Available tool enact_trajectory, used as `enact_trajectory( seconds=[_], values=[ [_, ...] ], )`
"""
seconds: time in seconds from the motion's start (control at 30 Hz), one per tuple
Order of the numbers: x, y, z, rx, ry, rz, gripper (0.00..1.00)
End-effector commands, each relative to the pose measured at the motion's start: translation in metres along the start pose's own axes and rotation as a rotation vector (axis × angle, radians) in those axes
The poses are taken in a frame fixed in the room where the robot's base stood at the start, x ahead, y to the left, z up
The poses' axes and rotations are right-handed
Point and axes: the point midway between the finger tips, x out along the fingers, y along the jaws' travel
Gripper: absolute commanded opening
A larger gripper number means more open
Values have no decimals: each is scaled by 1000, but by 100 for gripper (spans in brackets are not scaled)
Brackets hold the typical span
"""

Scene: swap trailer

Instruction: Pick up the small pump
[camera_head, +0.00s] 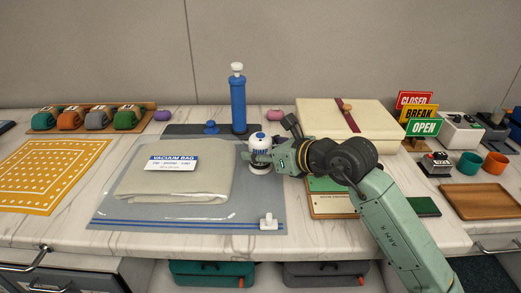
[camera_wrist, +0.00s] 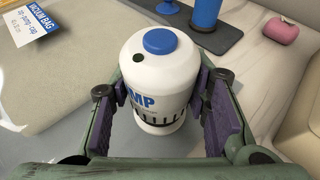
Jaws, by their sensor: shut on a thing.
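In the head view my gripper (camera_head: 268,157) reaches in from the right at the pump, which is over the right edge of the vacuum bag (camera_head: 110,209). I cannot tell whether the pump's base touches the surface.
A tall blue hand pump (camera_head: 238,100) stands on a dark mat behind. A blue cap (camera_head: 211,128) and a pink lump (camera_head: 274,115) are near it. A cream box (camera_head: 330,119) and signs (camera_head: 420,112) stand back right. A white clip (camera_head: 268,222) sits at the bag's front corner.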

Motion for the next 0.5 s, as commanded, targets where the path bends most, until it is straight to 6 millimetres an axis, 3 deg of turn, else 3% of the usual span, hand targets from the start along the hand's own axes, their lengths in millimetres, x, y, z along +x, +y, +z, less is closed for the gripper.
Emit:
enact_trajectory(
  seconds=[0.13,0.5],
  values=[
    [0,0,0,0,0,0,7],
    [-2,0,5,-1,-1,-1,7]
  ],
)
